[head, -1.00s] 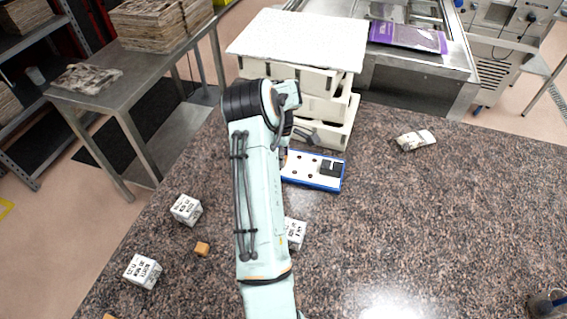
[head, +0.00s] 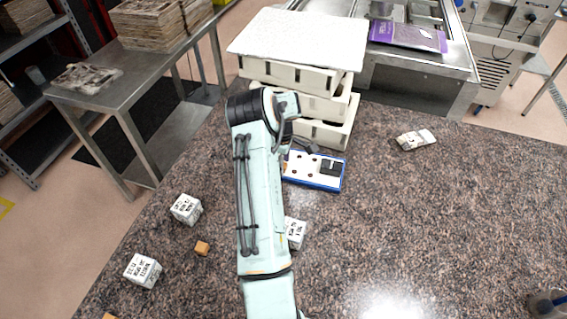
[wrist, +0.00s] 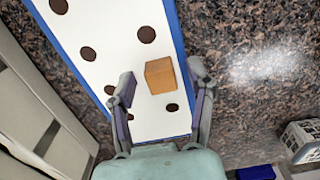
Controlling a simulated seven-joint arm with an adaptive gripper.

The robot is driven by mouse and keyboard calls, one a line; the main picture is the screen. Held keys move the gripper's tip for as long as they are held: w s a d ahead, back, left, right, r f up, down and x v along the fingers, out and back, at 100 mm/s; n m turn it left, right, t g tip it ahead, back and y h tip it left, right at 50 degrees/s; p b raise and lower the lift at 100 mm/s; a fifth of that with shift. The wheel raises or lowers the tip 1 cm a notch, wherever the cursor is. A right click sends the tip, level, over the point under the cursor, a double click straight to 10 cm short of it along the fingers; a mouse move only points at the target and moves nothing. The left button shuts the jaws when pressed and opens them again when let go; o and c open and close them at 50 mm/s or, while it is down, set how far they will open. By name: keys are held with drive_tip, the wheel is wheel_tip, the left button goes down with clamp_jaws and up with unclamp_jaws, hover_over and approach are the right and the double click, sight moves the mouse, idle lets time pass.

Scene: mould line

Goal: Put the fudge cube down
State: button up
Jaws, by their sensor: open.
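A tan fudge cube (wrist: 160,75) sits on a white board with blue edges (wrist: 110,30) in the wrist view. Several dark round spots mark the board around it. My gripper (wrist: 163,78) is open, with one finger on each side of the cube and a visible gap at both sides. The board also shows in the head view (head: 312,184), beyond my arm, with a dark square at its right end. My gripper is mostly hidden by my arm there, and this cube cannot be made out.
Stacked cream trays (head: 325,132) stand close behind the board. Other tan cubes (head: 202,248) and white printed boxes (head: 186,209) lie at the left. A crumpled wrapper (head: 414,140) lies at the right. The right of the granite table (head: 430,220) is mostly clear.

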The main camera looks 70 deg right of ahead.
wheel_tip(320, 180, up, 12)
idle(0.4)
drive_tip(key=w+a+r, duration=0.7)
drive_tip(key=w+a, duration=0.3)
drive_tip(key=a, duration=0.2)
drive_tip(key=w+a+r+t+y, duration=0.1)
drive_tip(key=w+a+r, duration=0.1)
drive_tip(key=a, duration=0.6)
drive_tip(key=w+a+r, duration=0.1)
drive_tip(key=a+r, duration=0.2)
drive_tip(key=a, duration=0.5)
drive_tip(key=s+a, duration=0.6)
drive_tip(key=a, duration=0.3)
drive_tip(key=s+a+f+n+g, duration=0.1)
drive_tip(key=s+a, duration=0.6)
drive_tip(key=a, duration=0.2)
drive_tip(key=shift+s+a+f, duration=0.2)
drive_tip(key=shift+a+f, duration=0.1)
